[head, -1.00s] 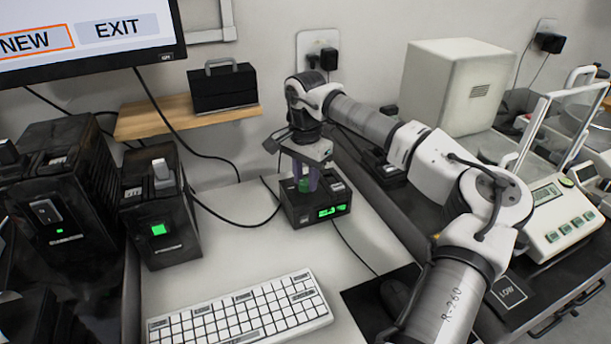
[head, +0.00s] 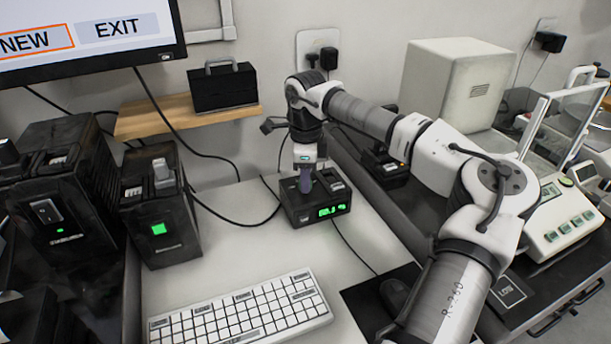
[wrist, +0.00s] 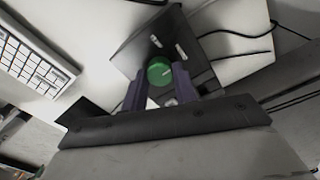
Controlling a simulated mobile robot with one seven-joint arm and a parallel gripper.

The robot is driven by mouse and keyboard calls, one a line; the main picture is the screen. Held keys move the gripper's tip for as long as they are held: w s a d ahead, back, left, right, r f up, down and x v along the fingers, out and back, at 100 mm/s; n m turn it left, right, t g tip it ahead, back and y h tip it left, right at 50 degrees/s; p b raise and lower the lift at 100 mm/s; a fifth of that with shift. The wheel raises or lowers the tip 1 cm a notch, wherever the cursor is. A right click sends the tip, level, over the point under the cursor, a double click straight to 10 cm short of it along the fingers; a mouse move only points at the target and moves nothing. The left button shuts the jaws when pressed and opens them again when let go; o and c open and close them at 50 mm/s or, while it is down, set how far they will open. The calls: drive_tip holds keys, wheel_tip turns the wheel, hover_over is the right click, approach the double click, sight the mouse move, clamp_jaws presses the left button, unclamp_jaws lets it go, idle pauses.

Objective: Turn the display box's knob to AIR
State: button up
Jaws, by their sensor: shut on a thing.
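The display box (head: 298,213) is a black box with a lit green display (head: 333,210), standing at the back of the white desk. Its display shows small green characters that I cannot read surely. My gripper (head: 306,186) points down onto the top of the box. In the wrist view the green round knob (wrist: 159,70) sits between the purple fingers of my gripper (wrist: 160,82), which are shut on it. A pale line shows on the knob. The head view has the knob hidden behind the fingers. The labels on the box top are too small to read.
A white keyboard (head: 240,315) lies in front of the box. Black units (head: 160,215) with green lights stand at the left. A balance (head: 560,215) and a beige cabinet (head: 455,88) stand at the right. A black cable runs left from the box.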

drive_tip(key=m, duration=0.6)
drive_tip(key=shift+m, duration=0.3)
drive_tip(key=m+b, duration=0.1)
drive_tip(key=m, duration=0.4)
drive_tip(key=shift+m, duration=0.4)
drive_tip(key=o, duration=1)
drive_tip(key=shift+c, duration=0.2)
drive_tip(key=shift+r, duration=0.1)
wheel_tip(320, 180, up, 14)
drive_tip(key=shift+f, duration=0.2)
